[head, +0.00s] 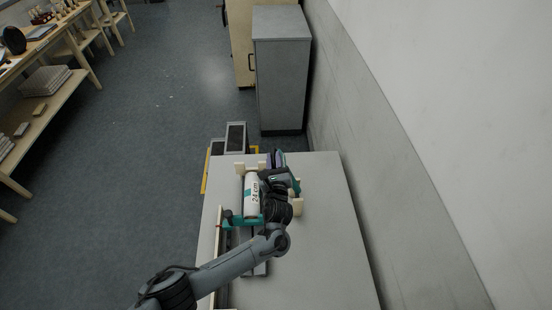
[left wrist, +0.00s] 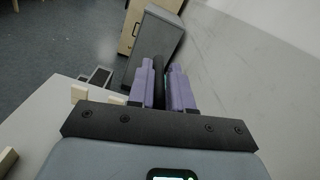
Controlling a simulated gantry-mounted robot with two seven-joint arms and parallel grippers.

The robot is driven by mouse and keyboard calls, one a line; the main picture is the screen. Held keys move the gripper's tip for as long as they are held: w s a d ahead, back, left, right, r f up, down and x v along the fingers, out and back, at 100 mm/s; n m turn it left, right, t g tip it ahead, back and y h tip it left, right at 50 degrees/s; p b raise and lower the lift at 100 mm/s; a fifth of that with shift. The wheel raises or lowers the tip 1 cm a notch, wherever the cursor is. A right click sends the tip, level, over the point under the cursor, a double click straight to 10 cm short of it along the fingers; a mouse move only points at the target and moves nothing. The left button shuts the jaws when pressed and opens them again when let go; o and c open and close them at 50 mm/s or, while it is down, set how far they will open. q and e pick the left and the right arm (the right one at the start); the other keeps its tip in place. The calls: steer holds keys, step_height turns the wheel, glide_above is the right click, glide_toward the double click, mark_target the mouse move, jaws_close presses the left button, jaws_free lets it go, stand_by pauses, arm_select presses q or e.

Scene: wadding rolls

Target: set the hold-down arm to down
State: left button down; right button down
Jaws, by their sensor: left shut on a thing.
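A white roll (head: 252,196) marked "24 cm" lies lengthwise on the table between cream supports. A teal piece with a dark knob (head: 228,214) sits at its near end. My left gripper (head: 278,158) is beside the roll's far right end, its purple fingers pointing away. In the left wrist view the fingers (left wrist: 163,85) are closed around a dark rounded bar (left wrist: 160,72), which seems to be the handle of the hold-down arm. The rest of that arm is hidden behind my gripper and wrist, so its angle cannot be told. My right gripper is not in view.
The grey table (head: 325,230) is clear to the right of the roll. A wall (head: 400,140) runs along the right side. A grey cabinet (head: 282,85) stands beyond the table. Cream blocks (left wrist: 79,93) show left of my gripper in the left wrist view.

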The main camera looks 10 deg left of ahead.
arm_select(q)
steer(key=c, duration=1.1)
jaws_free()
steer(key=shift+s+d, duration=0.15)
steer(key=shift+s, duration=0.35)
steer(key=shift+p+v, duration=0.65)
steer(key=shift+v, duration=4.25)
